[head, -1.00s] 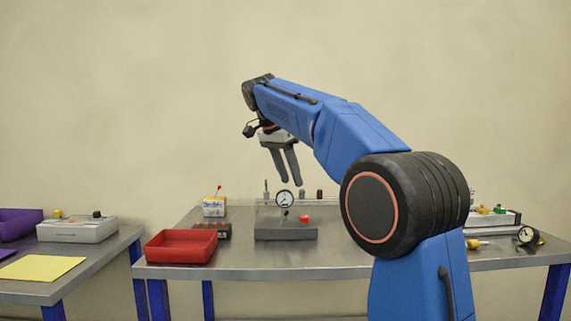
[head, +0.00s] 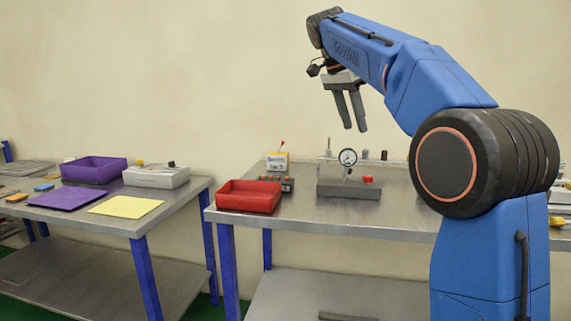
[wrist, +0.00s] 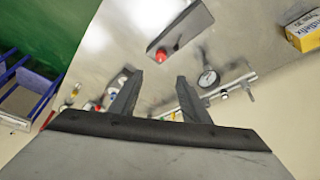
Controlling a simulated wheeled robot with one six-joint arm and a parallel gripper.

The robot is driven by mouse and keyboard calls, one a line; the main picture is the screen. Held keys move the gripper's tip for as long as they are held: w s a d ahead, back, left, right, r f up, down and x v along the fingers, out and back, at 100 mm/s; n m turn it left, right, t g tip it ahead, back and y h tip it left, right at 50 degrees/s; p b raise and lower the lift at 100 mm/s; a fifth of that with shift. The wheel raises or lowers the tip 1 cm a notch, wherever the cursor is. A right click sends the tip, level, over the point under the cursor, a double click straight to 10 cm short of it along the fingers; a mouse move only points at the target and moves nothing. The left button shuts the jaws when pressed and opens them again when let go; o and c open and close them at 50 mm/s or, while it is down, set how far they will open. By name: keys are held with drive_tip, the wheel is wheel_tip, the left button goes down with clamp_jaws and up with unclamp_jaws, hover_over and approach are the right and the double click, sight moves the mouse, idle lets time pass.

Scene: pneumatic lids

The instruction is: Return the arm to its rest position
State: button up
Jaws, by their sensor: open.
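My gripper (head: 351,110) hangs pointing down above the right-hand table, in front of the wall. Its two fingers are apart with nothing between them. My blue arm is raised and bent, reaching to the left in the head view. In the wrist view my gripper (wrist: 158,92) is also open and empty, with the tabletop beyond it. Below it stands a grey block with a red button (head: 348,190) and a round gauge (head: 348,157) behind it. Both the red-buttoned block (wrist: 168,45) and the gauge (wrist: 208,78) show in the wrist view.
On the left table are a purple tray (head: 94,167), a purple sheet (head: 64,199), a yellow sheet (head: 126,208) and a light grey box (head: 156,177). A gap separates the tables.

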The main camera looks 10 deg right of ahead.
drive_tip(key=s+f+n+t+y, duration=0.3)
drive_tip(key=s+f+n, duration=1.1)
drive_tip(key=s+f, duration=2.4)
drive_tip(key=shift+s+d+f+y, duration=0.2)
drive_tip(key=shift+s+y, duration=0.25)
drive_tip(key=shift+y, duration=0.15)
